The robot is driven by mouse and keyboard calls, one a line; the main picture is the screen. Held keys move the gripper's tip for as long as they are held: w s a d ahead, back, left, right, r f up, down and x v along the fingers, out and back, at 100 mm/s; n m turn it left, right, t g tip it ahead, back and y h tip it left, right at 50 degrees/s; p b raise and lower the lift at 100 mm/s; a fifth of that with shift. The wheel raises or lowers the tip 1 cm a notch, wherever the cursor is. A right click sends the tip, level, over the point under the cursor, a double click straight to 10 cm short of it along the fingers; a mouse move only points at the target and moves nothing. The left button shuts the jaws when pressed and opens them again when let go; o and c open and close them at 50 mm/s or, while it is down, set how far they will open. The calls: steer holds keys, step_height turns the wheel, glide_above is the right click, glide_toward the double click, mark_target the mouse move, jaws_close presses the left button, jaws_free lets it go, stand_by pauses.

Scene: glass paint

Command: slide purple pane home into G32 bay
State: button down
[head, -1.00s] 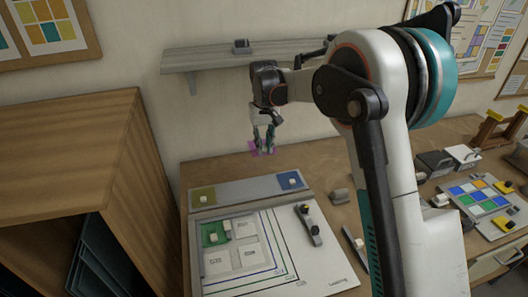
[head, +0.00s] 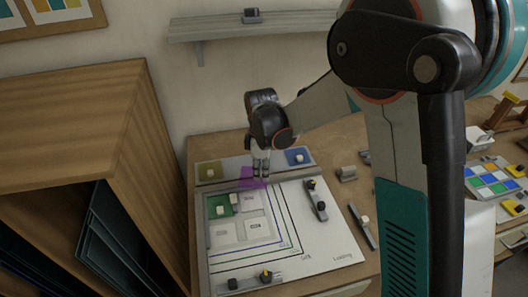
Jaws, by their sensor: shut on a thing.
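My gripper (head: 261,170) is shut on the purple pane (head: 252,179), a see-through purple square. The pane is over the back edge of the white board (head: 325,238), behind its bays. I cannot tell the height of the pane above the board. A green pane (head: 213,206) with a white knob sits in the back left bay. The back right bay (head: 256,203), front left bay (head: 225,236) and front right bay (head: 258,229) look empty. Their labels are too small to read, so I cannot tell which is G32.
Dark bars with knobs (head: 316,199) lie at the board's right and front (head: 252,280). A wooden cabinet (head: 75,125) stands at left. A shelf (head: 240,28) hangs behind.

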mark_target(254, 183)
steer(key=s+f+n, duration=0.1)
steer(key=s, duration=0.1)
steer(key=s+f+n, duration=0.1)
steer(key=s+n, duration=0.1)
steer(key=shift+a+f, duration=0.1)
steer(key=shift+f+b, duration=1.95)
steer(key=shift+f, duration=0.85)
steer(key=shift+f, duration=0.1)
steer(key=shift+w+a+b, duration=0.25)
steer(key=shift+w+a, duration=0.1)
steer(key=shift+a, duration=0.2)
steer(key=shift+w+a+b, duration=0.2)
steer(key=shift+w+a, duration=0.15)
steer(key=shift+a, duration=0.2)
stand_by(1.2)
steer(key=c, duration=1.4)
jaws_free()
steer(key=shift+n, duration=0.3)
steer(key=shift+r+p, duration=1.95)
steer(key=shift+r, duration=1.6)
